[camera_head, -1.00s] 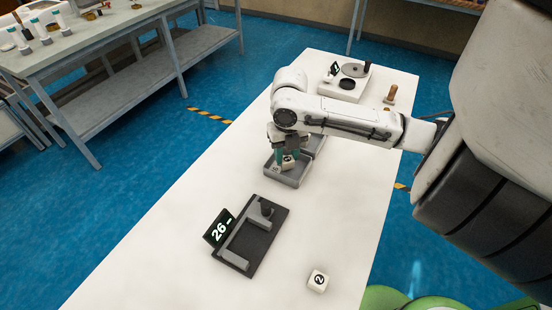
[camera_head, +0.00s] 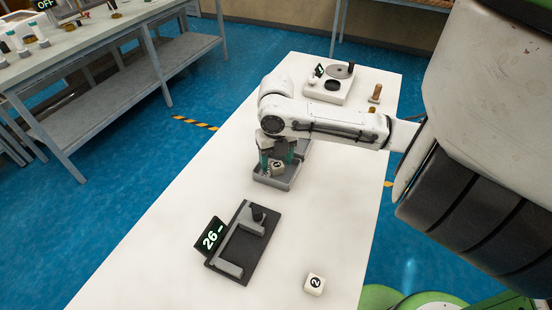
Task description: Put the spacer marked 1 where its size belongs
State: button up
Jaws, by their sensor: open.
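The spacer marked 1 (camera_head: 277,169) is a small white cube with a dark mark, too small to read surely. It sits in the near grey tray (camera_head: 262,180), between the fingers of my gripper (camera_head: 277,160). The gripper points down and its greenish fingers are open, apart on either side of the cube. A second grey tray (camera_head: 304,150) adjoins behind, mostly hidden by my arm. A black measuring device (camera_head: 243,243) with a grey jaw and a display (camera_head: 211,237) reading "26-" lies nearer. A white cube marked 2 (camera_head: 315,284) lies on the white table.
A white unit (camera_head: 327,89) with a round plate and a small display stands at the table's far end. Brown pegs (camera_head: 375,92) stand to its right. The table's left side (camera_head: 170,245) is clear.

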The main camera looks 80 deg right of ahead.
aim_at(276, 163)
jog(key=shift+r, duration=0.1)
notch_tip(276, 163, up, 12)
dwell(0.5)
dwell(0.5)
